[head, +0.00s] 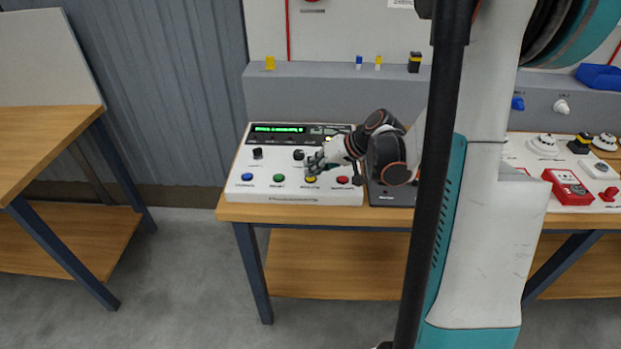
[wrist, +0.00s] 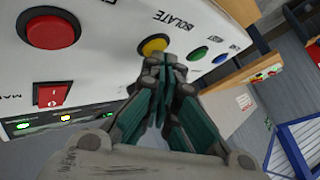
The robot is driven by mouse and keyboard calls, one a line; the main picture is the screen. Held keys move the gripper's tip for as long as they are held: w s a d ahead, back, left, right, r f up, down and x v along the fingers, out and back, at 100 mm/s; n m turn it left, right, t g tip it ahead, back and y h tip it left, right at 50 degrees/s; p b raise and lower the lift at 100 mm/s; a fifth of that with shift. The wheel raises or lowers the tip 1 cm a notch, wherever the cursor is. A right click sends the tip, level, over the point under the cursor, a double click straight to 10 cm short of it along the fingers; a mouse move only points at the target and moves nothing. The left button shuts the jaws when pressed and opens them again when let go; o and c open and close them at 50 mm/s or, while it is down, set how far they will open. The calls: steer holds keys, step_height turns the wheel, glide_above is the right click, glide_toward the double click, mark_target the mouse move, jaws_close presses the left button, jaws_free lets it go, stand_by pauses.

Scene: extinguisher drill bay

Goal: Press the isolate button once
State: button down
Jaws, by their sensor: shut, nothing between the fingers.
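The isolate button is a round yellow button (wrist: 153,44) beside the printed word ISOLATE in the wrist view. In the head view the yellow button (head: 311,180) is in the front row of the white control panel (head: 330,197), between a green and a red button. My gripper (wrist: 162,64) is shut and empty. Its fingertips cover the near edge of the yellow button in the wrist view. In the head view my gripper (head: 314,164) is over the panel, just behind and above that button. I cannot tell whether the tips touch it.
A red button (wrist: 52,32) and a green button (wrist: 198,54) flank the yellow one, with a blue button (wrist: 220,59) beyond. A red rocker switch (wrist: 50,95) is near. Black knobs (head: 258,153) and a green-lit display (head: 278,129) are behind on the panel.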

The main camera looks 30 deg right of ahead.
steer(key=shift+f, duration=0.2)
steer(key=shift+r, duration=0.15)
stand_by(0.4)
steer(key=shift+r+p, duration=0.45)
steer(key=shift+r, duration=0.3)
steer(key=shift+r+p, duration=1.8)
steer(key=shift+r, duration=0.7)
steer(key=shift+a, duration=0.1)
